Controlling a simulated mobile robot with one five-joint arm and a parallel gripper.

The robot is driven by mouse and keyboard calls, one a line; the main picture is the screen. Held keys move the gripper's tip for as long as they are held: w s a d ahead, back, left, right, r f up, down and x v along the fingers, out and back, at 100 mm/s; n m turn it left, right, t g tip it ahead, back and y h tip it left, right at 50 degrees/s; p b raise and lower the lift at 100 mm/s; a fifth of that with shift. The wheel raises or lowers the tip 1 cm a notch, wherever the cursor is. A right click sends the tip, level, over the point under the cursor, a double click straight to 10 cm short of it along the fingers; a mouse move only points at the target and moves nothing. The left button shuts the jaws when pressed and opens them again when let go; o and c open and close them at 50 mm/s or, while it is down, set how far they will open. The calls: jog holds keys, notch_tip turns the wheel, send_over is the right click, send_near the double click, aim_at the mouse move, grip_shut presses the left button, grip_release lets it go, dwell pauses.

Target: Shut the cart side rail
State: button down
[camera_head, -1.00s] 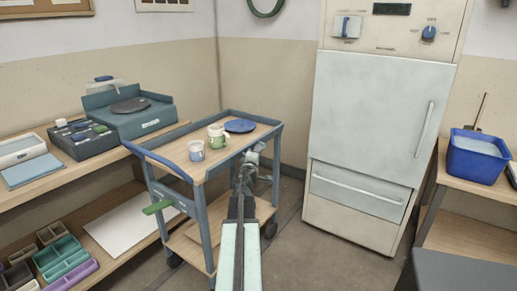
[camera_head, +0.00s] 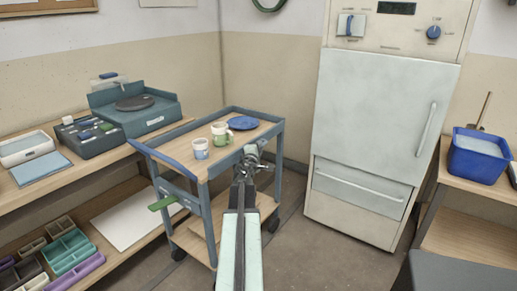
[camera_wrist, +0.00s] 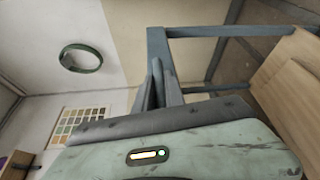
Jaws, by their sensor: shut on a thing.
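The cart (camera_head: 207,222) has a blue-grey frame and a wooden top, with a thick blue bar (camera_head: 170,163) along its left end. My gripper (camera_head: 251,154) is at the near right edge of its top. In the wrist view, my gripper (camera_wrist: 157,84) is shut on a blue-grey rail (camera_wrist: 155,48) of the cart, which runs to a corner post (camera_wrist: 240,31). The fingers and arm hide part of the rail, and I cannot tell its exact angle.
A workbench (camera_head: 95,155) is close on the left. A tall pale cabinet (camera_head: 375,130) stands behind right. Bare floor (camera_head: 310,240) lies right of the cart.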

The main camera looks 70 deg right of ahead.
jog(key=shift+w, duration=0.1)
jog(key=c, duration=1.4)
grip_release()
jog(key=shift+a, duration=0.1)
jog(key=s+a, duration=0.1)
jog(key=a, duration=0.6)
jog(key=shift+a+r, duration=0.3)
